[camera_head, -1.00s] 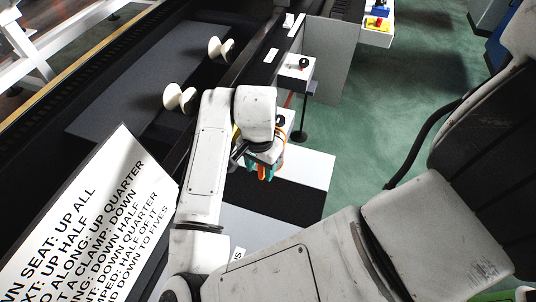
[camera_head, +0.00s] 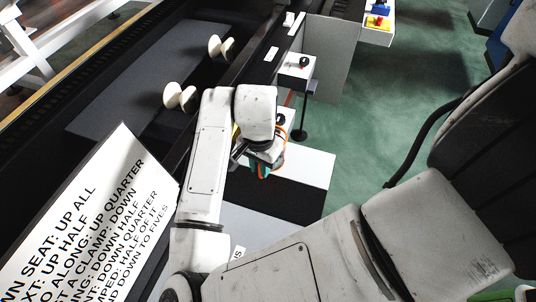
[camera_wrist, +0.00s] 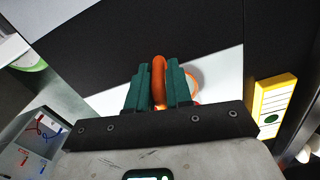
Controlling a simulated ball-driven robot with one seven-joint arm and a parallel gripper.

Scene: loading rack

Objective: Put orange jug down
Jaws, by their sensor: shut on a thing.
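My gripper (camera_wrist: 158,90) is shut on an orange handle, the visible part of the orange jug (camera_wrist: 159,68), in the wrist view. The handle stands between the two green fingers. A curved orange rim with a pale inside shows just right of the fingers; the rest of the jug is hidden behind them. In the head view my gripper (camera_head: 262,168) is over the black and white surface (camera_head: 278,195), with a little orange (camera_head: 281,132) showing beside it. I cannot tell whether the jug touches the surface.
A yellow panel (camera_wrist: 272,98) is to the right in the wrist view. A grey box with red and blue wires (camera_wrist: 38,140) is at lower left. In the head view a white box with a black knob (camera_head: 297,68) stands beyond my gripper, and a lettered board (camera_head: 90,225) is at left.

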